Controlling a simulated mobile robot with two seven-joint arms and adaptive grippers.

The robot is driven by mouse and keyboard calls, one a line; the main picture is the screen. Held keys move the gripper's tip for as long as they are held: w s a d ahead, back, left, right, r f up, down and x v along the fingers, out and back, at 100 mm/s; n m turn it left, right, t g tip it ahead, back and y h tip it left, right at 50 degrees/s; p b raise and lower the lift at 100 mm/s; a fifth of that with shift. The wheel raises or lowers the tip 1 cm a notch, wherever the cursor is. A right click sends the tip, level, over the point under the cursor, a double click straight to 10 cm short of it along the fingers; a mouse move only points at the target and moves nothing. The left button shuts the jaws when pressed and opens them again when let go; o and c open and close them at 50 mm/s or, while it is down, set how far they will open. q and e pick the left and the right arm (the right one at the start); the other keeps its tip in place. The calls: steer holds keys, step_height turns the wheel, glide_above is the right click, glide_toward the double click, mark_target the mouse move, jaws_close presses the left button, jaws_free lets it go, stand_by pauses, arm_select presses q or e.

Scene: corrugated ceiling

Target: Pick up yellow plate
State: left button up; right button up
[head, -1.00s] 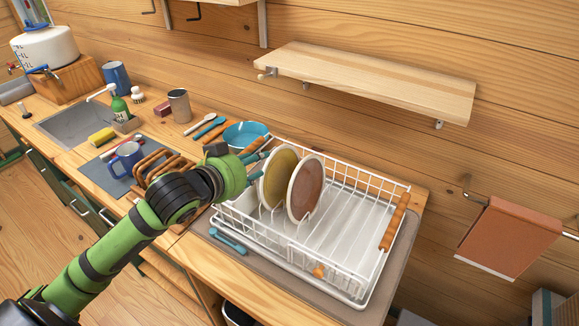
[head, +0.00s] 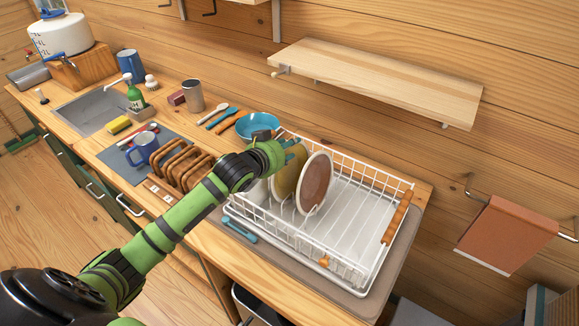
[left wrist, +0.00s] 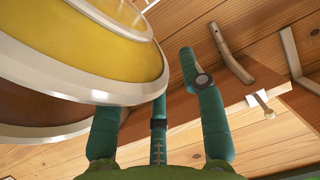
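The yellow plate (head: 283,181) stands on edge in the white dish rack (head: 345,268), just left of a brown plate with a pale rim (head: 316,184). My left gripper (head: 294,153) is at the top edge of the yellow plate. In the left wrist view the yellow plate (left wrist: 85,42) fills the upper left, with the brown plate (left wrist: 30,105) below it. There the teal fingers of my left gripper (left wrist: 155,105) are spread apart. One finger runs up behind the plates' rims and its tip is hidden. I cannot tell whether any finger touches the plate. My right gripper is not in view.
A blue bowl (head: 257,124) sits behind the rack, close to my gripper. A wooden rack (head: 182,167) and a blue mug (head: 144,149) stand left of it. A wall shelf (head: 380,80) hangs above. The rack's right half is empty.

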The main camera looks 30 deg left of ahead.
arm_select(q)
steer(key=shift+w+f, duration=0.15)
steer(key=shift+w, duration=0.15)
steer(key=shift+s, duration=0.1)
jaws_close()
steer(key=shift+r, duration=0.2)
